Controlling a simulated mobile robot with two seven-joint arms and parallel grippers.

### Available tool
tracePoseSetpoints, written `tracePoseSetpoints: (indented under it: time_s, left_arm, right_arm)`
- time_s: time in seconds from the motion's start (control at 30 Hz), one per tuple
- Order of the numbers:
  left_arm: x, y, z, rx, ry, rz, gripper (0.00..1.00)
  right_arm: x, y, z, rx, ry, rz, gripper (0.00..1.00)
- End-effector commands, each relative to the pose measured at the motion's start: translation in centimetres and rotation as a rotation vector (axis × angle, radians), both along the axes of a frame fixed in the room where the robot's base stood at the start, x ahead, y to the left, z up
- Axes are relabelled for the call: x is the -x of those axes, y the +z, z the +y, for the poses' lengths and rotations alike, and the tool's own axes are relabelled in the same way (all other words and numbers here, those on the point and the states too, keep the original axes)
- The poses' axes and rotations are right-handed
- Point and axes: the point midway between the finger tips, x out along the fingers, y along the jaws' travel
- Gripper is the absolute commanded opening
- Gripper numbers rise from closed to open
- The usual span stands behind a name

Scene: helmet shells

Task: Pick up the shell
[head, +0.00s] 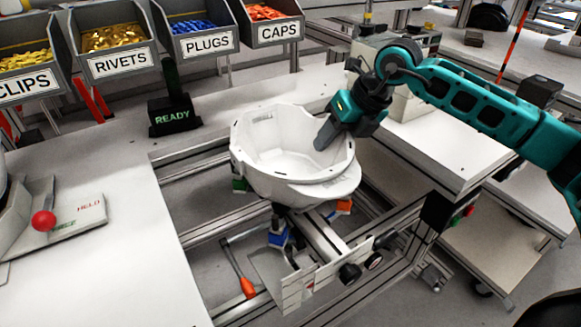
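A white helmet shell (285,185) sits open side up in a fixture (325,235) in the middle of the head view. Its brim points to the lower right. My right gripper (326,137) reaches in from the right and is at the shell's far right rim. One dark finger shows over the inside of the shell. The other finger is hidden, so I cannot tell whether the gripper is closed on the rim. My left gripper is not in view.
A white table (95,265) with a red-knobbed lever (43,221) is at left. Metal rails and an orange-handled tool (247,287) lie around the fixture. Another bench (440,155) is at right.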

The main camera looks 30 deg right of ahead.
Motion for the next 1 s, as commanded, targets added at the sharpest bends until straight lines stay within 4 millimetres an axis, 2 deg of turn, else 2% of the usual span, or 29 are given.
tracePoseSetpoints:
  time_s: [0.03,0.4,0.8,0.87,1.0]
  left_arm:
    - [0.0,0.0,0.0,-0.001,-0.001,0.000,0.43]
    - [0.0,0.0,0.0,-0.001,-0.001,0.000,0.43]
    - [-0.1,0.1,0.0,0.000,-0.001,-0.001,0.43]
    - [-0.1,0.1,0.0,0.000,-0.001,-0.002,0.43]
    - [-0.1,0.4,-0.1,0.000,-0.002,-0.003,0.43]
  right_arm:
    - [0.0,0.0,0.0,0.000,0.000,0.000,0.35]
    - [0.0,0.1,0.0,0.000,0.000,-0.001,0.00]
    - [-0.1,0.4,0.0,-0.002,-0.001,-0.005,0.00]
    - [-0.1,0.9,0.0,-0.002,-0.001,-0.006,0.00]
    - [-0.1,3.2,0.0,-0.003,-0.001,-0.010,0.00]
